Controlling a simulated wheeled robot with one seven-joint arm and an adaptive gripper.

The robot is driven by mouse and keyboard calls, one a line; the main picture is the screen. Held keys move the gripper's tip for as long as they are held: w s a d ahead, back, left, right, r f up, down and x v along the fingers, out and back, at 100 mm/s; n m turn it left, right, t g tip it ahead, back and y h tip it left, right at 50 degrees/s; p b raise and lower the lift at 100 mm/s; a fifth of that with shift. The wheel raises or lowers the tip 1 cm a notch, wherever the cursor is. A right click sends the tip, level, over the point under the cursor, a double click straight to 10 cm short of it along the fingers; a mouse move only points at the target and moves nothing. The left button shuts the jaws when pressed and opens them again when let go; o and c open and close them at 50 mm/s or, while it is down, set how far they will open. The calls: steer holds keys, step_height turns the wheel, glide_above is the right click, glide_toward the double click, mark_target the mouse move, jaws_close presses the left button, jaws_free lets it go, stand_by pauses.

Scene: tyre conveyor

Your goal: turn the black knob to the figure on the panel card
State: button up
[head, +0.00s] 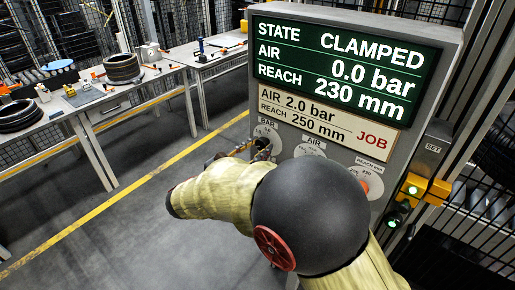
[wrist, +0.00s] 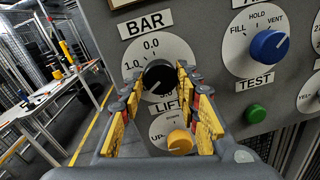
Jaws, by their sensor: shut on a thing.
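The black knob (wrist: 158,76) sits on a white dial under the BAR label, with 0.0 at the top and 1.0 at upper left. My gripper (wrist: 162,88) is shut on it, one finger on each side; its pointer is hard to make out. In the head view my gripper (head: 250,149) reaches the BAR dial (head: 266,130), and my arm covers part of the panel. The panel card (head: 322,122) reads AIR 2.0 bar, REACH 250 mm, JOB. The screen (head: 340,67) reads CLAMPED, AIR 0.0 bar, REACH 230 mm.
A blue knob (wrist: 269,45) with FILL, HOLD and VENT is right of the black one. A yellow knob (wrist: 179,142) labelled LIFT is below. A green button (wrist: 255,113) is near. Benches (head: 100,98) with tyres stand left, beyond clear floor.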

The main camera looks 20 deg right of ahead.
steer(key=c, duration=0.3)
steer(key=shift+r+p, duration=0.1)
steer(key=shift+p, duration=0.55)
steer(key=shift+c, duration=0.2)
steer(key=o, duration=1.2)
steer(key=shift+c, duration=0.2)
steer(key=v, duration=1.2)
